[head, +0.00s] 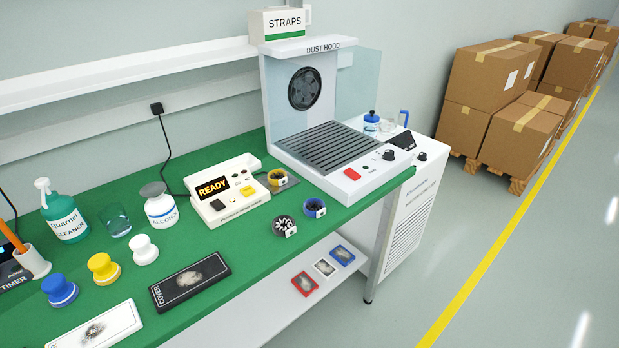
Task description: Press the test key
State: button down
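A cream tester box (226,212) stands on the green bench and faces the front. Its dark screen (213,188) reads READY in orange. Beside and below the screen are several small dark knobs or buttons, a dark key (217,204) and a yellowish-brown key (247,190). The lettering on the box is too small to read, so I cannot tell which one is the test key. My gripper is not in view.
A blue-ringed part (315,208) and a dark round part (284,224) lie right of the tester. An alcohol bottle (161,210) stands close on its left, with a black cable behind. The dust hood (349,187) stands to the right. A black cover (190,282) lies in front.

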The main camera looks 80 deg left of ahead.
aim_at(246, 191)
jog(key=z, duration=0.45)
jog(key=i, duration=0.15)
jog(key=u, duration=3.2)
jog(key=i, duration=1)
jog(key=z, duration=0.15)
jog(key=k, duration=0.9)
jog(key=u, duration=0.2)
